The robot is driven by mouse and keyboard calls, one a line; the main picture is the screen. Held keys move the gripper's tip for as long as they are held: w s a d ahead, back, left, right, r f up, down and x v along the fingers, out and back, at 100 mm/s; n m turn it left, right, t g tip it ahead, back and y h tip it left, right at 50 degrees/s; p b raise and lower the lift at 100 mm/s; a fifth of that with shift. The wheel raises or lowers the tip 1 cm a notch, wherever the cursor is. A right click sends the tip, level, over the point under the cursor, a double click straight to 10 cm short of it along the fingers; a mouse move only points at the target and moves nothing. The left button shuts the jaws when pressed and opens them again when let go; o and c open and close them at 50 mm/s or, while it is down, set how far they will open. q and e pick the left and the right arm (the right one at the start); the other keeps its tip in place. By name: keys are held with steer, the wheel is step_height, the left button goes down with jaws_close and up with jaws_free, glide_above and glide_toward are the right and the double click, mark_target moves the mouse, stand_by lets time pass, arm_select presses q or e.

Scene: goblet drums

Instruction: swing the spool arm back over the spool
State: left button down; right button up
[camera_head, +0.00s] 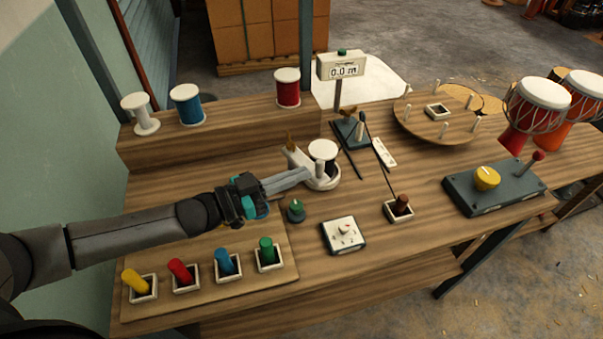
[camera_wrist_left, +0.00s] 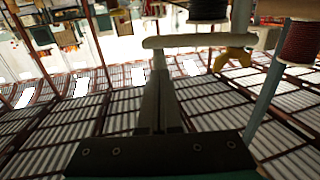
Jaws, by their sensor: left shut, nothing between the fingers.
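The spool (camera_head: 323,151) has a white top and dark thread and stands on a round white base on the table. The white spool arm (camera_head: 297,157) points away to the upper left of the spool, with an ochre piece at its outer end. It is beside the spool, not over it. My left gripper (camera_head: 306,173) is shut and empty, its tips low at the near side of the spool arm. In the left wrist view the fingers (camera_wrist_left: 159,80) end just by the white arm (camera_wrist_left: 195,41), with the dark spool (camera_wrist_left: 208,10) beyond. Whether they touch is unclear.
A green knob (camera_head: 296,211) and a small white-topped box (camera_head: 344,235) stand in front of the spool. A stand with a display (camera_head: 341,67) is behind it. A raised shelf (camera_head: 235,125) carries white, blue and red spools. Colored pegs sit in holders at front left.

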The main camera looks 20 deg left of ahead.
arm_select(q)
steer(key=shift+w+d, duration=0.45)
steer(key=shift+d, duration=0.05)
arm_select(e)
steer(key=shift+d, duration=0.15)
